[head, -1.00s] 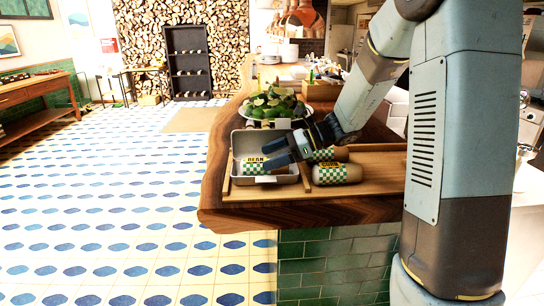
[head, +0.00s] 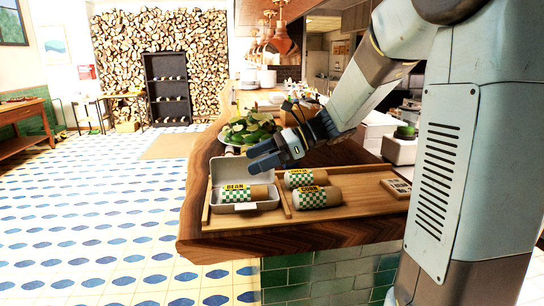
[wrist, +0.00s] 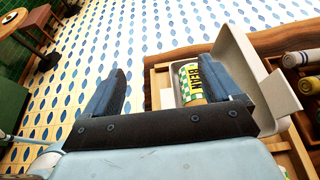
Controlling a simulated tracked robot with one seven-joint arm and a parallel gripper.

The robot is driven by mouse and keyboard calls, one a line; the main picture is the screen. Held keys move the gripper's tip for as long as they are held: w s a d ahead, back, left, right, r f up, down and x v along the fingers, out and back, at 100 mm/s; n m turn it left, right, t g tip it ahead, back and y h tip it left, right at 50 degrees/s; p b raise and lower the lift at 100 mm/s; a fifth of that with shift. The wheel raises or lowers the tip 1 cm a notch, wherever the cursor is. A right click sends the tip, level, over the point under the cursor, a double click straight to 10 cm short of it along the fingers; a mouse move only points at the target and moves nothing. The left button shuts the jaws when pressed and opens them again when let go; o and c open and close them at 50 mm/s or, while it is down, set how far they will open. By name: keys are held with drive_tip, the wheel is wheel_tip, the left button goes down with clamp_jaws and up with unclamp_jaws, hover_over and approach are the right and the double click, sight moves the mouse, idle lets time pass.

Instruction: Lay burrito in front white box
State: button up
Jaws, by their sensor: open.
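The bean burrito (head: 245,194), with a green-checked, yellow-labelled wrap, lies in the open white box (head: 240,208) at the left end of the wooden tray. The box's lid stands up at its back. In the wrist view the bean burrito (wrist: 190,80) shows inside the white box (wrist: 248,75), partly hidden by a finger. My gripper (head: 268,157) is open and empty, above and behind the box, apart from the burrito. Its spread fingers also show in the wrist view (wrist: 160,88).
Two more wrapped burritos, one labelled corn (head: 318,197) and one behind it (head: 305,178), lie on the wooden tray (head: 358,205) right of the box. A plate of green produce (head: 247,130) stands behind. The tray's right part is mostly bare.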

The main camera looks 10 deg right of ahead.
drive_tip(key=s+d+n+h, duration=0.4)
drive_tip(key=s+n, duration=0.1)
drive_tip(key=s, duration=0.9)
drive_tip(key=s+d+n+t+h, duration=0.5)
drive_tip(key=d+n+h, duration=0.4)
drive_tip(key=d+n, duration=0.2)
drive_tip(key=shift+s+n, duration=0.55)
drive_tip(key=shift+n, duration=0.65)
